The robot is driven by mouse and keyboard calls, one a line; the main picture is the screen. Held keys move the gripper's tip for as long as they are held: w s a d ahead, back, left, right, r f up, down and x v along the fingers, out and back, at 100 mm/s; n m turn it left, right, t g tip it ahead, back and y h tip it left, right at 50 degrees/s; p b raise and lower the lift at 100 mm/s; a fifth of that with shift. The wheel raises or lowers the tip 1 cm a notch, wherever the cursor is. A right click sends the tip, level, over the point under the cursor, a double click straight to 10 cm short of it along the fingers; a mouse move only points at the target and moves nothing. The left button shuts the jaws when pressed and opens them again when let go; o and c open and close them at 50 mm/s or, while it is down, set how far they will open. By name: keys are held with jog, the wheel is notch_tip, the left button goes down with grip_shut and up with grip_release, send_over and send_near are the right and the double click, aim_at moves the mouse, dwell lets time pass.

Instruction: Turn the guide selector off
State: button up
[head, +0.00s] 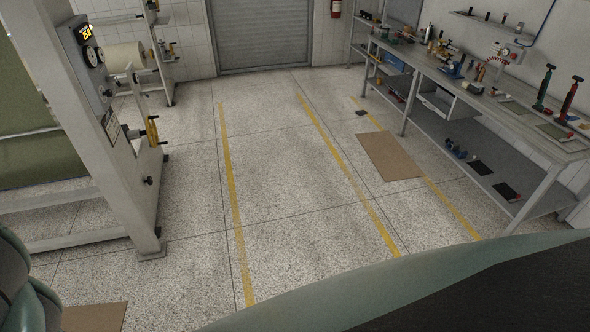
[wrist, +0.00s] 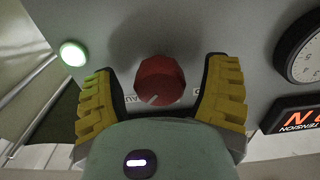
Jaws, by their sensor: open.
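A red rotary knob (wrist: 160,80) with a pale pointer line sits on a grey panel (wrist: 200,25) in the wrist view, and looks like the guide selector. Its pointer line is toward its lower left. Partly covered lettering shows on both sides of the knob. My gripper (wrist: 165,85) is open, with one yellow-padded finger on each side of the knob. Gaps show between the fingers and the knob. The gripper is not in the head view. There, the white machine frame (head: 118,150) stands at the left with dials and a lit display.
A green lit lamp (wrist: 73,53) is left of the knob. A round gauge (wrist: 302,55) and a lit orange tension display (wrist: 298,117) are at the right. In the head view, a workbench (head: 470,90) with tools lines the right side.

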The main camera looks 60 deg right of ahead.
jog(key=shift+c, duration=0.2)
jog(key=c, duration=1.2)
jog(key=shift+f+b, duration=0.1)
jog(key=shift+b, duration=0.5)
jog(key=shift+f+n+b, duration=0.1)
jog(key=shift+n+b, duration=0.2)
jog(key=shift+n, duration=0.1)
jog(key=n+b, duration=0.3)
jog(key=b, duration=0.2)
jog(key=shift+s+f, duration=0.1)
jog(key=shift+f, duration=0.05)
jog(key=n+b, duration=0.1)
jog(key=b, duration=0.1)
jog(key=n+b, duration=0.1)
jog(key=n, duration=0.1)
jog(key=n+b, duration=0.1)
jog(key=b, duration=0.1)
jog(key=shift+r+n+b, duration=0.25)
jog(key=shift+n+b, duration=0.1)
jog(key=shift+n, duration=0.05)
